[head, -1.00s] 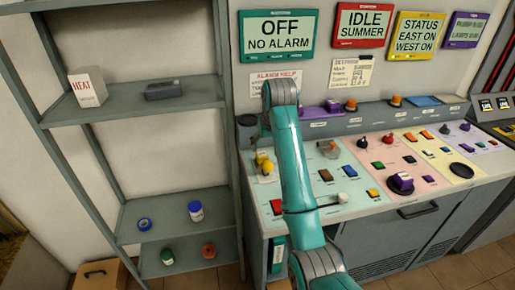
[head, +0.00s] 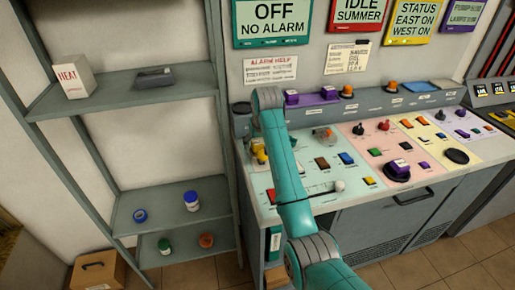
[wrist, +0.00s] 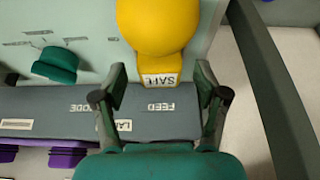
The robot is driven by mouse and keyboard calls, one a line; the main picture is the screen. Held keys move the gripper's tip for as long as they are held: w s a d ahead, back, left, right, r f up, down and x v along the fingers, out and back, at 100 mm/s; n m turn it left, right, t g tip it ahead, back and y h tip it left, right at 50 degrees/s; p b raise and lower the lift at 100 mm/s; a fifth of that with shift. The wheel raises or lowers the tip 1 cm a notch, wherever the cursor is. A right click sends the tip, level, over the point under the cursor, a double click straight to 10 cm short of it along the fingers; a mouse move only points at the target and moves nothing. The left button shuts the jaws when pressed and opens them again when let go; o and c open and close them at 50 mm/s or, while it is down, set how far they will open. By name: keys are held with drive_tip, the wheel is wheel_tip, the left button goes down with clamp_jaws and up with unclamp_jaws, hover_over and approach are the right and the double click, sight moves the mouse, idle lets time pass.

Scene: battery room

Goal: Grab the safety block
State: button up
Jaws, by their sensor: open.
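The safety block is yellow, with a round top and a squarer end labelled SAFE; in the wrist view the block (wrist: 158,28) is at the top centre, cut off by the picture edge. My gripper (wrist: 160,74) is open, its two fingers reaching up either side of the labelled end. The gap looks wider on the right, and contact cannot be made out. In the head view the yellow block (head: 259,152) shows small at the console's left end, beside my teal arm. My gripper is not clearly visible there.
The console (head: 325,215) carries several buttons and knobs right of my arm. A grey shelf unit (head: 130,100) stands close on the left, holding a HEAT box (head: 73,77) and small containers. In the wrist view a green knob (wrist: 55,65) lies left of the block.

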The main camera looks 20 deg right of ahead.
drive_tip(key=shift+w+f, duration=0.25)
drive_tip(key=shift+f, duration=0.35)
drive_tip(key=c, duration=1.3)
drive_tip(key=shift+o, duration=0.2)
drive_tip(key=shift+r, duration=0.1)
